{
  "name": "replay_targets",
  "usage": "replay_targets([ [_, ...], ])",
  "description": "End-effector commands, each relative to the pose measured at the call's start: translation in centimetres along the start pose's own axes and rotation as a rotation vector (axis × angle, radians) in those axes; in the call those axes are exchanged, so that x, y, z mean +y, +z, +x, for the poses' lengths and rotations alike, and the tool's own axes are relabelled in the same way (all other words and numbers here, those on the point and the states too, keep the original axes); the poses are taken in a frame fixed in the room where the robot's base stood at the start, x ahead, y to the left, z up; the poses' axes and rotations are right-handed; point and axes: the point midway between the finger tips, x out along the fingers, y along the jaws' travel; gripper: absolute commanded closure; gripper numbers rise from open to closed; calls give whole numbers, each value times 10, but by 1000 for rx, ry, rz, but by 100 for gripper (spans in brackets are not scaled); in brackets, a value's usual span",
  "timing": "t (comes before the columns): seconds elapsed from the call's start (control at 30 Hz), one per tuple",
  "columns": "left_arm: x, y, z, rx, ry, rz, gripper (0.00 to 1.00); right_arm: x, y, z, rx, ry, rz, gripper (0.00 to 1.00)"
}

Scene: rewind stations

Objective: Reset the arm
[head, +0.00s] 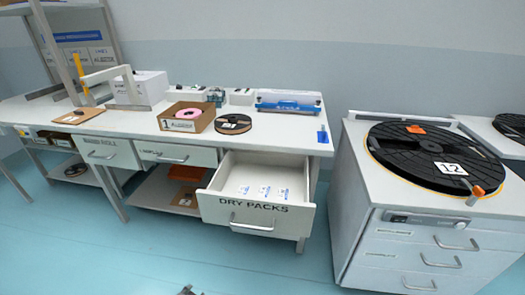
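Only the tip of a grey gripper part (187,291) shows at the bottom edge, left of the middle; it seems to be my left gripper. It is over the floor, apart from the furniture, and too cut off to tell whether it is open or shut. My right gripper is not in view. An open drawer (255,213) labelled DRY PACKS sticks out of the workbench with several small white packets (264,191) inside. No gripper is near it.
The white workbench (270,135) holds a cardboard box (188,122) with a pink roll, a dark reel (233,124) and a blue-white device (289,102). A cabinet (400,255) with a big black reel (430,158) stands right. The blue floor (100,255) in front is clear.

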Motion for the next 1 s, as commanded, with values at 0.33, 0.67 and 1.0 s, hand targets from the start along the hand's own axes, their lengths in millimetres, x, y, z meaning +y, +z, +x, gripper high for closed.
replay_targets([
  [0.33, 32, 35, -24, -240, 151, -189, 66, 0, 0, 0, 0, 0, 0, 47],
  [0.67, 54, 42, -49, -350, 261, -253, 66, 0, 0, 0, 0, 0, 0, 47],
  [1.0, 67, 14, -72, -316, 353, -306, 66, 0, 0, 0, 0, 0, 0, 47],
])
